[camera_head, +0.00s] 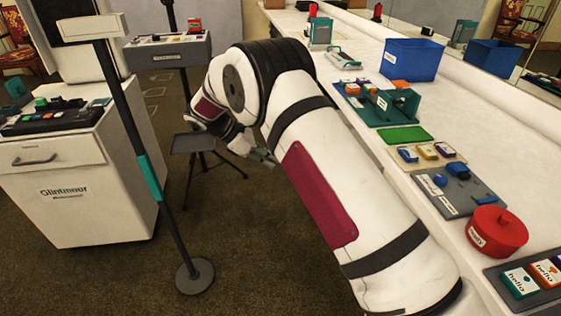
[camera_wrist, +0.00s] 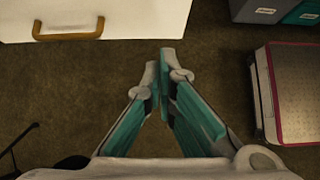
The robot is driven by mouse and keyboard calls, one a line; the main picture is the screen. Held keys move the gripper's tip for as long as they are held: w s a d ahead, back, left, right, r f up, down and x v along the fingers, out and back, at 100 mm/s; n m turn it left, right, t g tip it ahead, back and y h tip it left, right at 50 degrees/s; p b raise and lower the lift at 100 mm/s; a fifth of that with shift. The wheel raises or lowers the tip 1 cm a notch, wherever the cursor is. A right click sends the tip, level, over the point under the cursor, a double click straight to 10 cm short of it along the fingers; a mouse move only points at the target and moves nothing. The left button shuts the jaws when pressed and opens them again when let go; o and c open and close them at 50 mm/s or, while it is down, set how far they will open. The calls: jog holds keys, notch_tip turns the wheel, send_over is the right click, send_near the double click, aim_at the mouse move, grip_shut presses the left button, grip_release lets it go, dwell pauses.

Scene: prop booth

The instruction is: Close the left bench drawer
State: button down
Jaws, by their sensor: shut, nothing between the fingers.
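A white drawer front (camera_wrist: 110,12) with a tan bow handle (camera_wrist: 68,28) shows at the upper left of the wrist view. The view is cut off above it, so I cannot tell how far it stands out. My gripper (camera_wrist: 165,58) is shut and empty, its teal fingers together over the brown carpet, to the right of the handle and apart from it. In the head view my gripper (camera_head: 264,157) hangs low beside the long white bench (camera_head: 361,133). The bench's drawer fronts are hidden there behind my arm.
A white Glintmoor cabinet (camera_head: 69,187) with its own handled drawer stands left. A pole stand (camera_head: 150,180) and a small black tripod table (camera_head: 193,143) stand on the carpet. The wrist view shows a maroon-edged box (camera_wrist: 297,95) right and a grey bin (camera_wrist: 257,11) above it.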

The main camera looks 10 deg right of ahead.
jog(key=d+f+b, duration=0.1)
jog(key=d+f, duration=0.5)
jog(key=d, duration=0.4)
jog(key=shift+d, duration=0.1)
jog(key=d, duration=2.1)
jog(key=shift+d+p, duration=0.2)
jog(key=shift+p, duration=0.2)
jog(key=shift+s+d+r, duration=0.1)
jog(key=shift+d, duration=0.05)
